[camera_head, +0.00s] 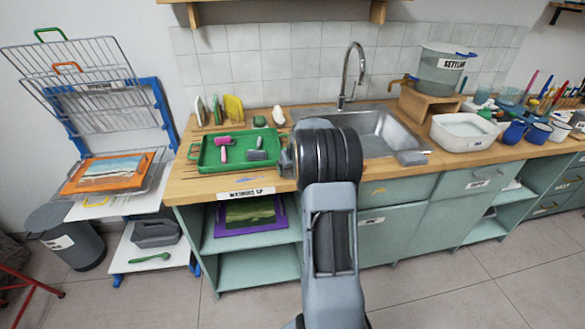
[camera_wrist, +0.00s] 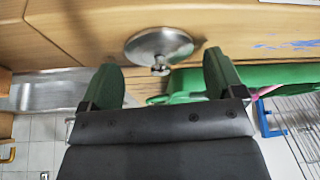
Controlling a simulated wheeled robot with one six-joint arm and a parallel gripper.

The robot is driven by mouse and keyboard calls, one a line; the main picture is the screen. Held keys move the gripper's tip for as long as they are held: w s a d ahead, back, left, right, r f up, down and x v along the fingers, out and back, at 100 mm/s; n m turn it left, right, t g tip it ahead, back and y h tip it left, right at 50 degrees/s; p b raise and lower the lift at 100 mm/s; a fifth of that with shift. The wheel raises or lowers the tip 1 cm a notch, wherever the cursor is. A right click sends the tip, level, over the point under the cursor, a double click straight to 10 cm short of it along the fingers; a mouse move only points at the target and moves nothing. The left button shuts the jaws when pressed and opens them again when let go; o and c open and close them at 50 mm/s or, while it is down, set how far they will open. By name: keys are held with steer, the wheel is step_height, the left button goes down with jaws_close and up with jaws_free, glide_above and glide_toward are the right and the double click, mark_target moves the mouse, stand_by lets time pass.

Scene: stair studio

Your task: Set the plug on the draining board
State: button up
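The plug (camera_wrist: 160,46) is a round, shiny metal disc with a small knob. In the wrist view it lies on the wooden worktop, in front of my gripper and between the lines of its fingers. My gripper (camera_wrist: 163,75) is open, its two green fingers apart, with nothing held. I cannot tell whether a finger touches the plug. In the head view my arm hides the plug and the fingers. The steel sink unit (camera_head: 377,127) is at the back right of my arm. Its flat steel left part, seemingly the draining board (camera_head: 305,114), is partly hidden by my arm.
A green tray (camera_head: 200,165) with brushes and rollers stands left of my wrist; its edge is close to my finger in the wrist view (camera_wrist: 258,77). A tall tap (camera_head: 349,75) rises behind the sink. A white tub (camera_head: 465,143) and mugs stand to the right.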

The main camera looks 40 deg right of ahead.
steer(key=shift+o, duration=0.3)
steer(key=shift+s+r, duration=0.15)
steer(key=shift+r, duration=0.3)
steer(key=v, duration=1.1)
steer(key=s+a+r+n, duration=0.1)
steer(key=s+a, duration=0.2)
steer(key=a, duration=0.5)
steer(key=s+a+n, duration=0.1)
steer(key=s+a, duration=0.2)
steer(key=a, duration=0.4)
steer(key=s+a+f+n+g+y, duration=0.1)
steer(key=s+a+f, duration=0.3)
steer(key=s+a, duration=0.7)
steer(key=s, duration=0.2)
steer(key=shift+s+a, duration=0.35)
steer(key=shift+a, duration=0.05)
